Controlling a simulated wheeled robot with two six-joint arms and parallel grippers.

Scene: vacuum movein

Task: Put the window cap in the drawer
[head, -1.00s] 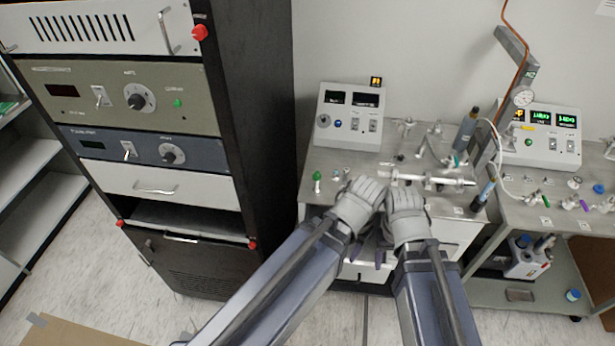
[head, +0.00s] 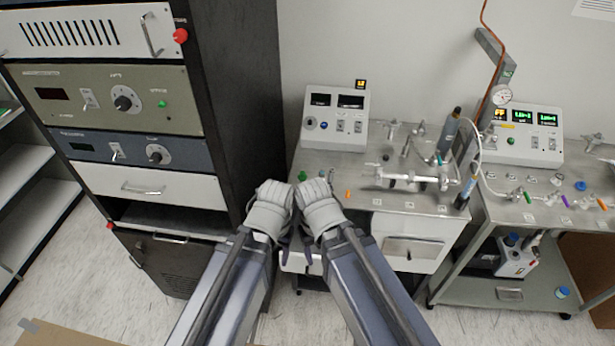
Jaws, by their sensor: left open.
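My left gripper (head: 279,213) and right gripper (head: 306,208) are side by side at the front-left edge of the steel bench (head: 345,187). The left one is open; the fingertips of both are hard to make out, and I cannot tell the right one's state. I cannot tell which small part is the window cap; a small green-topped part (head: 302,175) stands on the bench just beyond my grippers. A white drawer front (head: 298,262) shows low under the bench, partly hidden by my arms. A white front with a handle (head: 412,248) is to its right.
A tall dark equipment rack (head: 245,110) stands close on the left. A control box (head: 335,118) sits at the bench's back. Tubing and a metal fitting (head: 405,180) lie on the bench's right. A second cart (head: 535,200) stands further right.

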